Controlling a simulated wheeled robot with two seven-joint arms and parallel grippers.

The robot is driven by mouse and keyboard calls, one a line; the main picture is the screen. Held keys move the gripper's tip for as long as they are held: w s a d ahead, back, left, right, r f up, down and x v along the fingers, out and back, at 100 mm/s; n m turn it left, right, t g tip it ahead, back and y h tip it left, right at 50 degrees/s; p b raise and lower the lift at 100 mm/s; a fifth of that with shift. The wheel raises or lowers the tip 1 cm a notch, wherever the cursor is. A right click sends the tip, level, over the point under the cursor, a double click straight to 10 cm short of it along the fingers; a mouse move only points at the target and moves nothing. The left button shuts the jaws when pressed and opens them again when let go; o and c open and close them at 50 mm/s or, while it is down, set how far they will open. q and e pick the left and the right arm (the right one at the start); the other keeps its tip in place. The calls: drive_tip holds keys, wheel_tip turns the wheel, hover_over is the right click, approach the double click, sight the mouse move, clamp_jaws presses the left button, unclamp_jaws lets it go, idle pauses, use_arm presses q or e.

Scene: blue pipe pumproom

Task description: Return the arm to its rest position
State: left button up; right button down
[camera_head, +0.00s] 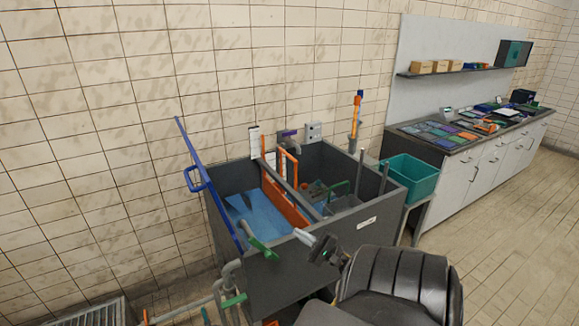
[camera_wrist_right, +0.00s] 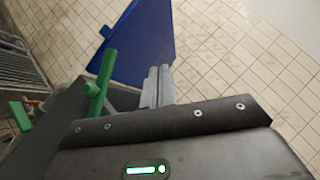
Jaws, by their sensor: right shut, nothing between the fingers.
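My right arm (camera_head: 395,283) comes in from the bottom right of the head view, its black cover in front of the tank. Its gripper (camera_head: 304,238) is over the front rim of the dark grey tank (camera_head: 270,272), near a green lever handle (camera_head: 262,249). In the right wrist view the two grey fingers (camera_wrist_right: 158,84) lie together, with nothing between them. A green handle (camera_wrist_right: 101,82) stands left of them and a blue panel (camera_wrist_right: 136,42) is beyond them. Whether the fingers touch the rim is unclear. My left gripper is not in view.
The tank holds blue water (camera_head: 258,212) and an orange gate (camera_head: 285,200). A blue bar with a handle (camera_head: 196,180) rises at its left. A green bin (camera_head: 410,178) stands to the right, beside a long counter (camera_head: 480,160). The tiled floor at right is clear.

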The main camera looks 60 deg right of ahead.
drive_tip(key=shift+s+d+r, duration=0.1)
drive_tip(key=shift+s+r, duration=0.15)
drive_tip(key=shift+s, duration=0.35)
idle(0.3)
